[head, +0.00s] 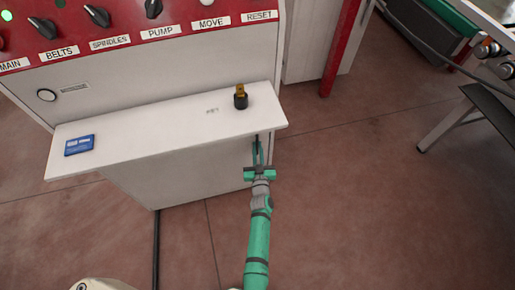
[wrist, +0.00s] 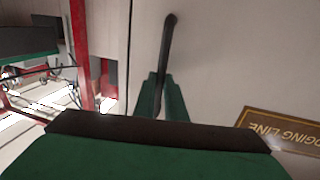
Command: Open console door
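The console door (head: 225,165) is the pale front panel below the shelf. It looks closed in the head view, with its upper part hidden by the shelf. A slim black door handle (wrist: 168,45) stands upright on the pale panel in the wrist view. My gripper (head: 258,150) is at the door's right side, just under the shelf's right end. Its green fingers also show in the wrist view (wrist: 162,88), one on each side of the handle's lower part, with no clear gap. They appear shut on the handle.
The shelf (head: 160,125) juts out above my gripper. It holds a blue card (head: 79,145) and a black-and-brass part (head: 240,97). Above is a labelled control panel (head: 150,35). Open floor (head: 360,190) lies to the right, with a stool-like stand (head: 480,110) beyond. A brown sign (wrist: 285,130) is on the panel.

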